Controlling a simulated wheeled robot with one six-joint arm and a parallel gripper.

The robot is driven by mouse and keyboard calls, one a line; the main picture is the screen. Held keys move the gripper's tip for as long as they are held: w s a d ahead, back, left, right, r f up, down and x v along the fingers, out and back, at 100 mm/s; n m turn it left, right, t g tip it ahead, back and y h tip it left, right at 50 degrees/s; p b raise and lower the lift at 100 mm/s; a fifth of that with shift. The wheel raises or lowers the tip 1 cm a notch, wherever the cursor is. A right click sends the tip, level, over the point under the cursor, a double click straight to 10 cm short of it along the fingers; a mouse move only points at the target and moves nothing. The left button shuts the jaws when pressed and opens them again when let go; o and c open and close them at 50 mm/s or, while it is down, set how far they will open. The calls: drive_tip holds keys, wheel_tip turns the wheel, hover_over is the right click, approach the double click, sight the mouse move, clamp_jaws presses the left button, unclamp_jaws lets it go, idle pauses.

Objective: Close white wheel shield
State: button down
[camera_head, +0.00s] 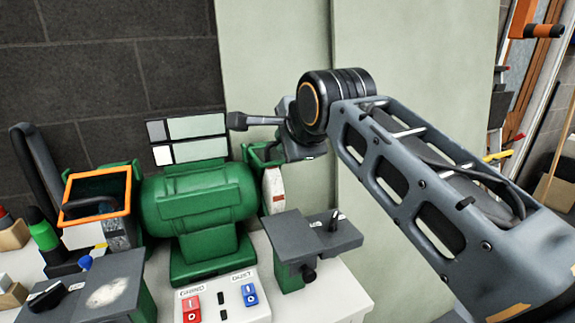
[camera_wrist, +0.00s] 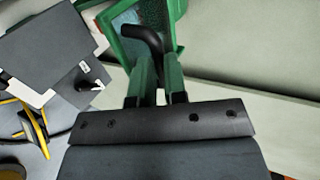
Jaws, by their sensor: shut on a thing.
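The white wheel (camera_head: 274,190) is on the right end of the green bench grinder (camera_head: 200,200). Its green-framed shield (camera_head: 250,153) is beside my gripper and partly hidden by it in the head view. In the wrist view the shield (camera_wrist: 122,42) shows as a green frame around a grey-green pane. A black bent handle (camera_wrist: 151,38) stands out from it. My gripper (camera_wrist: 157,58) is shut on this handle, between its two fingers. In the head view my gripper (camera_head: 268,152) is at the grinder's upper right. The shield's exact angle is hard to tell.
An orange-framed shield (camera_head: 97,196) is at the grinder's left. A grey tool rest (camera_head: 295,238) stands below the white wheel. A switch box (camera_head: 215,298) with red and blue switches is in front. A pale wall panel (camera_head: 280,60) is behind my arm.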

drive_tip(key=f+t+b, duration=0.1)
drive_tip(key=f+b, duration=0.1)
drive_tip(key=b, duration=0.2)
drive_tip(key=f+t+y+b, duration=0.1)
drive_tip(key=b, duration=0.3)
drive_tip(key=s+f+t+b, duration=0.1)
drive_tip(key=f+t+b, duration=0.1)
drive_tip(key=b, duration=0.2)
drive_tip(key=shift+d+f+y, duration=0.2)
drive_tip(key=shift+f+y, duration=0.1)
drive_tip(key=shift+f, duration=0.05)
drive_tip(key=shift+f+b, duration=0.25)
drive_tip(key=shift+b, duration=0.15)
drive_tip(key=c, duration=1.2)
unclamp_jaws()
drive_tip(key=shift+o, duration=0.2)
drive_tip(key=shift+r, duration=0.15)
drive_tip(key=shift+s+r, duration=0.1)
